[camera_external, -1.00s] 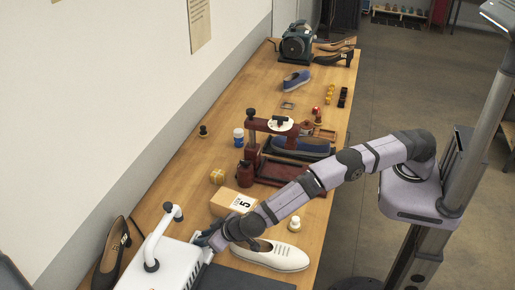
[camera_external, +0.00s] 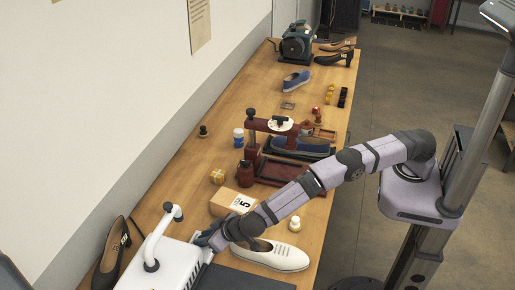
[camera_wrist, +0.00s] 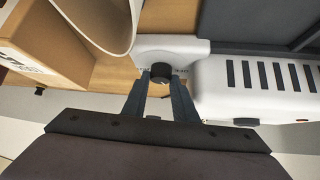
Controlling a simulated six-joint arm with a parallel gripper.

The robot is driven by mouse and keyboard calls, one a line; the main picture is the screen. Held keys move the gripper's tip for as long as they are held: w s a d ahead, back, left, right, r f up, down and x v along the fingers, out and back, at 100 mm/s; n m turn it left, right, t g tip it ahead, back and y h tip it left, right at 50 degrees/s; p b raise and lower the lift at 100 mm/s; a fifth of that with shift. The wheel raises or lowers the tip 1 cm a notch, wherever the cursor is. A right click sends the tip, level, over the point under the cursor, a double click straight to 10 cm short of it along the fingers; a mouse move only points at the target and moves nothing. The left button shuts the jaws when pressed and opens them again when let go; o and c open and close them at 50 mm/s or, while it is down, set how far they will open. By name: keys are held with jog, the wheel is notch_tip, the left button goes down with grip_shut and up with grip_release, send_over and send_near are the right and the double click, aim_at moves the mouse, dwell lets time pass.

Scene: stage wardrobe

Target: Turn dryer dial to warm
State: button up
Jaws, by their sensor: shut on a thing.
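The dryer (camera_external: 165,266) is a white box with a curved white pipe on top, at the near left of the bench. In the wrist view its white body (camera_wrist: 215,90) has dark vent slots at the right. The dial (camera_wrist: 160,70) is a round black knob on the rounded white end of the dryer. My gripper (camera_wrist: 160,84) is shut on the dial, one finger on each side. In the external view my gripper (camera_external: 203,240) is at the dryer's right side, and the dial is hidden there.
A cardboard box marked 5 (camera_external: 226,206) and a white shoe (camera_external: 285,258) lie close to my gripper. A small white-topped jar (camera_external: 295,223) stands near the shoe. A red shoe press (camera_external: 254,160) is further back. A dark heeled shoe (camera_external: 112,250) leans at the left.

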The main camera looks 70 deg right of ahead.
jog(key=o, duration=1)
jog(key=shift+w+r, duration=0.25)
jog(key=shift+r, duration=0.15)
jog(key=shift+o, duration=0.2)
jog(key=shift+s+f, duration=0.1)
jog(key=shift+f, duration=0.05)
jog(key=shift+s+f, duration=0.15)
jog(key=shift+f, duration=0.05)
jog(key=p, duration=0.2)
jog(key=n+y+p, duration=0.1)
jog(key=p, duration=0.1)
jog(key=shift+s+r, duration=0.1)
jog(key=shift+r, duration=0.15)
jog(key=shift+p, duration=0.75)
jog(key=n+y+p, duration=0.1)
jog(key=p, duration=0.2)
jog(key=shift+d+n, duration=0.2)
jog(key=shift+n, duration=0.2)
jog(key=shift+n+y+p, duration=0.3)
jog(key=shift+y+p, duration=0.1)
jog(key=shift+p, duration=0.35)
jog(key=shift+d+f+n+y+p, duration=0.15)
jog(key=shift+f+n+y+p, duration=0.05)
jog(key=shift+n+y+p, duration=0.75)
jog(key=shift+n, duration=0.45)
